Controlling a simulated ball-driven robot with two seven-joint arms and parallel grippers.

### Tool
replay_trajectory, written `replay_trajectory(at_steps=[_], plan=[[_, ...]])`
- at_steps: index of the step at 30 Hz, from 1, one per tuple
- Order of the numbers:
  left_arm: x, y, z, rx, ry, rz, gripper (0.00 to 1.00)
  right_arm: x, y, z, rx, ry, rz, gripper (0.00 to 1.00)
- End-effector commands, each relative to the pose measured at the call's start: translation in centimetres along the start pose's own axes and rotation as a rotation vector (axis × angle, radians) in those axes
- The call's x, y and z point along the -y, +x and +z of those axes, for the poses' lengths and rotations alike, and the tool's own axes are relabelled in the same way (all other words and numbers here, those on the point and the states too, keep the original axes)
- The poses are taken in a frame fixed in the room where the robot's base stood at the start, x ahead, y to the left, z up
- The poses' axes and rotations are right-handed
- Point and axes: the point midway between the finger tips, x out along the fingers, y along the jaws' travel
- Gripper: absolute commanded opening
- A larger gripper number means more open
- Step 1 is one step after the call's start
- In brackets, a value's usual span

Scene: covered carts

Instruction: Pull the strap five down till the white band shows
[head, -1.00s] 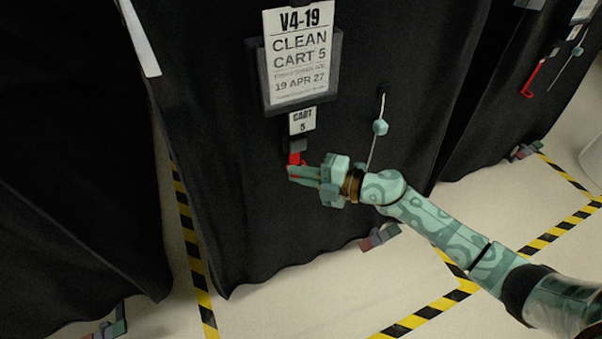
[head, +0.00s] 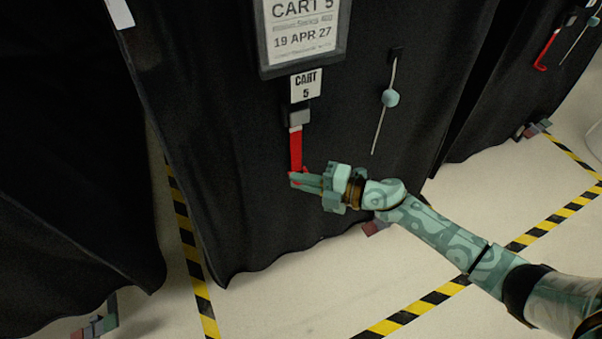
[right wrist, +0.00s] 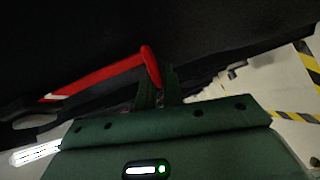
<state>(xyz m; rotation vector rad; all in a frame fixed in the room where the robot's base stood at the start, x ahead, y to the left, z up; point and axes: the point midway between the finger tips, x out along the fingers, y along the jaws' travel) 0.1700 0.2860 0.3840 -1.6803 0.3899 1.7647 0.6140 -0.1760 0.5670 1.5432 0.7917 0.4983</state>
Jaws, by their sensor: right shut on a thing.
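The red strap (head: 296,150) of cart 5 hangs down from a grey buckle (head: 299,114) under the "CART 5" tag (head: 306,86). A small whitish band (head: 296,129) shows on the strap just below the buckle. My right gripper (head: 298,180) is shut on the strap's lower end. In the right wrist view the red strap (right wrist: 105,77) runs from the fingers (right wrist: 160,88) to a white band (right wrist: 50,97) near the buckle. My left gripper is not in view.
The black cover (head: 230,160) hangs behind the strap. A cord with a teal bead (head: 390,98) hangs to the right. The sign holder (head: 300,35) is above. Another covered cart with a red strap (head: 545,52) stands at right. Yellow-black tape (head: 430,302) marks the floor.

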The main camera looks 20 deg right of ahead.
Motion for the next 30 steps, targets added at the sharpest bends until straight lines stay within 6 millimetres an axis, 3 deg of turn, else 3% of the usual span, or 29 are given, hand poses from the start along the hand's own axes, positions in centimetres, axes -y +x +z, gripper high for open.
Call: replay_trajectory(at_steps=[1, 11, 12, 14, 30], plan=[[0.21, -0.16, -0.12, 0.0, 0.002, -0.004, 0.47, 0.77, -0.05, -0.01, 0.001, 0.004, -0.009, 0.0], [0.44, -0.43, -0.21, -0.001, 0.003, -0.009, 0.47, 0.76, -0.07, -0.03, 0.001, 0.002, -0.01, 0.0], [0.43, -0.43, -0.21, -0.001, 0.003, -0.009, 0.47, 0.77, -0.07, -0.03, 0.001, 0.002, -0.01, 0.19], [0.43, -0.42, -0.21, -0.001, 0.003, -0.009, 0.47, 0.71, -0.06, -0.02, 0.001, 0.002, -0.009, 0.3], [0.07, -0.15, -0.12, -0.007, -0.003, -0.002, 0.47, 0.29, -0.82, 0.0, 0.001, 0.0, -0.004, 0.3]])
